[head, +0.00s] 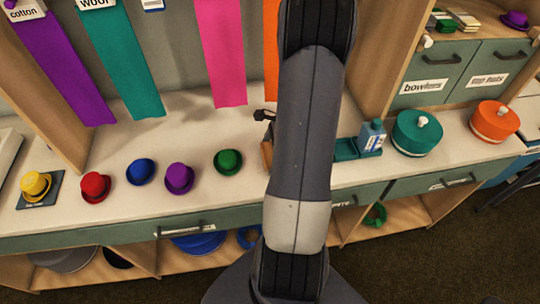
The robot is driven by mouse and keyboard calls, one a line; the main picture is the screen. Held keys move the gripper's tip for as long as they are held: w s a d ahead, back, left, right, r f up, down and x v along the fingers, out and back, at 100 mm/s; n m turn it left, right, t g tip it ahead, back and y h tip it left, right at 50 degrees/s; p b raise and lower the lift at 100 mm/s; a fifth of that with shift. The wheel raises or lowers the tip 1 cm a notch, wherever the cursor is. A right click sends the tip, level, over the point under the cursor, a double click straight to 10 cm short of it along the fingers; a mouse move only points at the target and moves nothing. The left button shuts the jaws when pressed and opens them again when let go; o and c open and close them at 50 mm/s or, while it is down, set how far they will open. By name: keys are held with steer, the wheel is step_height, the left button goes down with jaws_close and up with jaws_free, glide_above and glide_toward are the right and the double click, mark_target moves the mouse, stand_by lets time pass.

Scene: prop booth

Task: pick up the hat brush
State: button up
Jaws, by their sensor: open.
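I cannot make out the hat brush. My arm stands upright in the middle of the head view and covers part of the counter (225,190). A wooden piece (267,153) shows only as a strip at the arm's left edge, and I cannot tell what it is. A small dark piece (264,115) sticks out left of the arm above it, also unclear. My gripper is hidden behind my arm, so I cannot see its fingers or what lies near them.
Yellow (36,185), red (95,186), blue (140,171), purple (179,178) and green (228,161) small hats stand left. A blue bottle (371,136), teal box (416,134) and orange box (494,122) stand right. Ribbons hang behind.

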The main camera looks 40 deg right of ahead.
mark_target(270, 153)
steer(key=shift+w+a+f, duration=0.1)
steer(key=shift+a+f, duration=0.1)
steer(key=shift+f, duration=0.2)
steer(key=c, duration=0.7)
steer(key=shift+o, duration=0.2)
steer(key=shift+r, duration=0.1)
step_height(270, 153, up, 10)
steer(key=shift+f, duration=0.1)
